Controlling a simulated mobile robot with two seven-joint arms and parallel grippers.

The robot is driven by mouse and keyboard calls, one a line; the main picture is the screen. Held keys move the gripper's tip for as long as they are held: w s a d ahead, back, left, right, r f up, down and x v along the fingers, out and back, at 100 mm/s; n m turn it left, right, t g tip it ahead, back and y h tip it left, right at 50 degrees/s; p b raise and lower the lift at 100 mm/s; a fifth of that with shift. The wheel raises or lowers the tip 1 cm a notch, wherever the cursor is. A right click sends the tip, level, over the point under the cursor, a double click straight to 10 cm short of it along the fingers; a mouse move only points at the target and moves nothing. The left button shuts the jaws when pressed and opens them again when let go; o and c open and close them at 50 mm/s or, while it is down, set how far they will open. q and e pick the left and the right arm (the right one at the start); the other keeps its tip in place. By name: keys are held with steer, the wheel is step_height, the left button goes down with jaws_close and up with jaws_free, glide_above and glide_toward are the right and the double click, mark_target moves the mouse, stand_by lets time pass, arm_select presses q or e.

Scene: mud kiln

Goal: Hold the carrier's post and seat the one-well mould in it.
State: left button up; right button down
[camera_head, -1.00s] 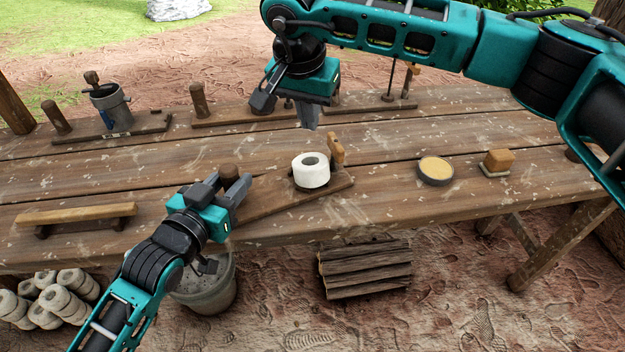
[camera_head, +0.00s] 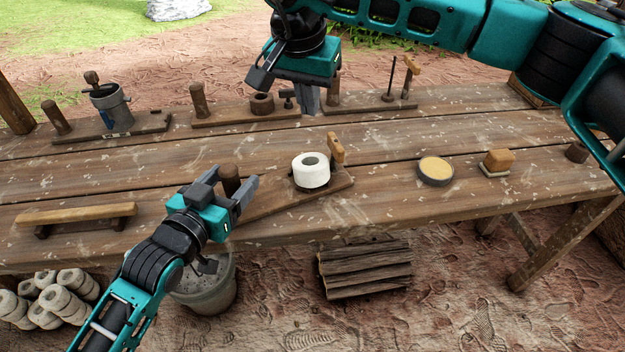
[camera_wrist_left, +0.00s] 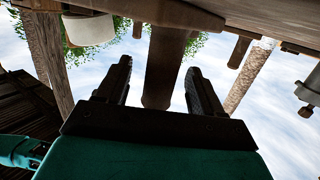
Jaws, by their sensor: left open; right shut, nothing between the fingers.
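The white round mould (camera_head: 311,170), with one hole in its top, sits at the right end of the wooden carrier board (camera_head: 278,204). It is beside a short upright with a light wooden piece. From the head view I cannot tell how deep it sits. The carrier's brown post (camera_head: 229,176) stands at the board's left end and also shows in the left wrist view (camera_wrist_left: 165,65). My left gripper (camera_head: 245,182) is open, with the post between its fingers and gaps visible at both sides. My right gripper (camera_head: 309,102) is shut and empty, raised behind the mould.
Two boards with posts and fittings (camera_head: 235,117) lie along the back, near my right gripper. A grey pot (camera_head: 111,108) stands at back left. A round tan-filled dish (camera_head: 435,171) and a block (camera_head: 498,161) are to the right. A wooden bar (camera_head: 76,214) lies front left.

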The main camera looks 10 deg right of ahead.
arm_select(q)
steer(key=v, duration=1.2)
steer(key=shift+s, duration=0.1)
